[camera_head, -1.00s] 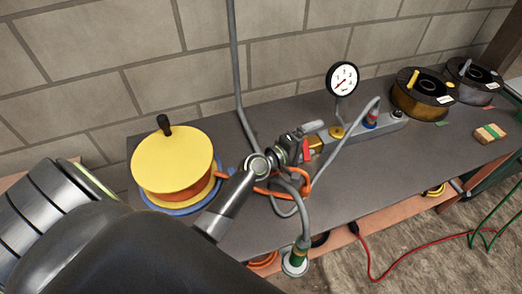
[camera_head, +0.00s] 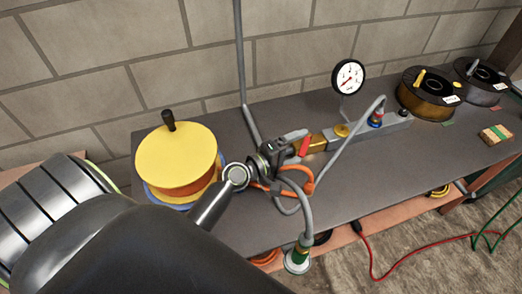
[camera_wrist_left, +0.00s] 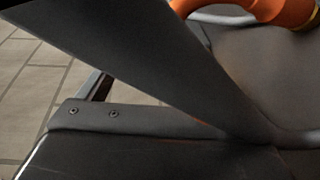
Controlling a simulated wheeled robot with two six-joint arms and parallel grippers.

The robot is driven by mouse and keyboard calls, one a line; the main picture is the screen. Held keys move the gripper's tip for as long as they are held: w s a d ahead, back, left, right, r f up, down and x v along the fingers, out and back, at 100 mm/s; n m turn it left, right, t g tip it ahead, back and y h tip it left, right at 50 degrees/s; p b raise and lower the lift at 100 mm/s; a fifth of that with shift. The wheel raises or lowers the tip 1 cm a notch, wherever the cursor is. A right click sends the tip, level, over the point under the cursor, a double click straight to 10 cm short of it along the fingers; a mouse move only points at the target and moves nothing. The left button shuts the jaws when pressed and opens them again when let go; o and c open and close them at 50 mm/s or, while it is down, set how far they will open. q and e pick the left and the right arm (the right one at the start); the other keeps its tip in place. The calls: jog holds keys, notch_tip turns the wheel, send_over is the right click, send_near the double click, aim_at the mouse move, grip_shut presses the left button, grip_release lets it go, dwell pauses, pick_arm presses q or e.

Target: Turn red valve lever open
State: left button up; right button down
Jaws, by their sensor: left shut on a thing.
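The red valve lever (camera_head: 304,146) is beside the brass valve body (camera_head: 318,143) at the left end of the grey manifold (camera_head: 365,130). It leans up and to the right. Only a short red part shows; the rest is hidden by the gripper. My left gripper (camera_head: 284,150) is at the lever and shut on it. In the left wrist view its dark finger parts (camera_wrist_left: 150,75) fill most of the picture, and the lever cannot be made out. My right gripper is not in view.
A pressure gauge (camera_head: 349,76) stands behind the manifold. Orange hose (camera_head: 298,174) and a grey hose (camera_head: 305,215) hang close below the gripper. A yellow reel (camera_head: 176,155) stands left; dark spools (camera_head: 428,95) stand right. A block wall is behind.

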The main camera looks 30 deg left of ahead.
pick_arm(q)
jog(key=shift+s+a+r, duration=0.1)
jog(key=shift+s+r, duration=0.1)
jog(key=shift+r, duration=0.35)
jog(key=shift+c, duration=0.2)
jog(key=shift+s+a, duration=0.15)
jog(key=shift+s, duration=0.2)
jog(key=c, duration=0.4)
jog(key=shift+s+a+r, duration=0.15)
jog(key=shift+s+r, duration=0.05)
jog(key=shift+s, duration=0.85)
jog(key=c, duration=0.4)
jog(key=f+b+v, duration=0.1)
jog(key=b+v, duration=0.1)
jog(key=v, duration=0.6)
jog(key=shift+a+f+b, duration=0.2)
jog(key=shift+a+b, duration=0.1)
